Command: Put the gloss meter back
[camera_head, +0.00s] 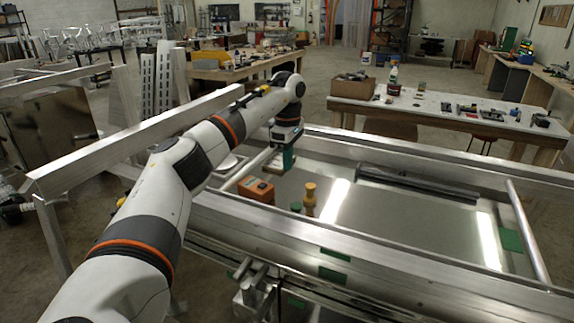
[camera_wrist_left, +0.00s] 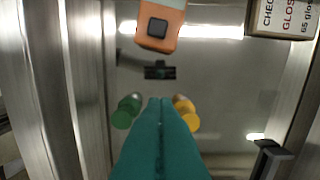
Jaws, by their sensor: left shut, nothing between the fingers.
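An orange block-shaped device with a dark square on top, which looks like the gloss meter (camera_head: 257,190), lies on the shiny metal trailer bed (camera_head: 375,215). It also shows at the top of the left wrist view (camera_wrist_left: 160,30), cut off by the frame edge. My left gripper (camera_head: 282,163) hangs over the bed near the device, apart from it. In the left wrist view its teal fingers (camera_wrist_left: 160,103) are closed together with nothing between them. My right gripper is out of view.
A green-topped item (camera_wrist_left: 126,112) and a yellow one (camera_wrist_left: 186,113) stand close on either side of my fingers. A small black piece (camera_wrist_left: 160,71) lies ahead. A lettered card or box (camera_wrist_left: 284,18) shows at upper right. Metal rails (camera_head: 330,245) border the bed.

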